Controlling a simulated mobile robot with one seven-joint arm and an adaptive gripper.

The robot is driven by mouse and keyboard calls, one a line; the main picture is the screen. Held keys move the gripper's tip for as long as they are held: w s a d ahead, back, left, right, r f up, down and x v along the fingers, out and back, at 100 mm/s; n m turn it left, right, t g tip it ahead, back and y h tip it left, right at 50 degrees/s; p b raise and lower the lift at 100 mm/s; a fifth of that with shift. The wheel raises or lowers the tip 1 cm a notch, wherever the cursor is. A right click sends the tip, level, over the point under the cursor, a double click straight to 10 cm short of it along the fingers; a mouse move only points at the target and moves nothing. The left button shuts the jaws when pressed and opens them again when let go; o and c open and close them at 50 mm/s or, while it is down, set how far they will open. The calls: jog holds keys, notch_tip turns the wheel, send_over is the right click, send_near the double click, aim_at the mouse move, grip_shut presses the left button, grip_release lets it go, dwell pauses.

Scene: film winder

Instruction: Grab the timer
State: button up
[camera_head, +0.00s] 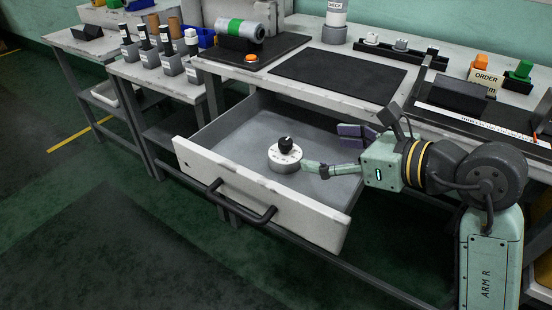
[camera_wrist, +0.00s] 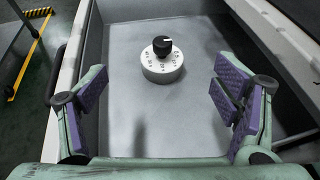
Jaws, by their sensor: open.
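The timer (camera_head: 285,156) is a round white dial with numbers and a black knob on top. It stands upright on the floor of the open drawer (camera_head: 258,207). In the wrist view the timer (camera_wrist: 162,61) sits ahead of my gripper, near the middle and a little beyond the fingertips. My gripper (camera_head: 333,150) is open, reaching over the drawer from the right. Its purple-padded fingers (camera_wrist: 160,100) are wide apart with nothing between them. In the head view one finger's tip appears close to the timer; whether it touches cannot be told there, but the wrist view shows a gap.
The drawer's front wall with a black handle (camera_head: 240,203) stands toward the viewer. The workbench edge (camera_head: 300,92) lies behind and above the drawer. A black mat (camera_head: 340,78) on the bench is bare. A side table (camera_head: 160,84) with several labelled holders stands left.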

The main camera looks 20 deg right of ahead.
aim_at(291, 145)
jog(key=shift+w+f, duration=0.3)
jog(key=shift+f, duration=0.4)
jog(key=x, duration=0.3)
jog(key=p+x, duration=0.1)
jog(key=x, duration=0.3)
jog(key=p+x, duration=0.1)
jog(key=x, duration=0.2)
jog(key=shift+w+a+r, duration=0.15)
jog(key=shift+w+a, duration=0.05)
jog(key=shift+w, duration=0.25)
jog(key=c, duration=1.9)
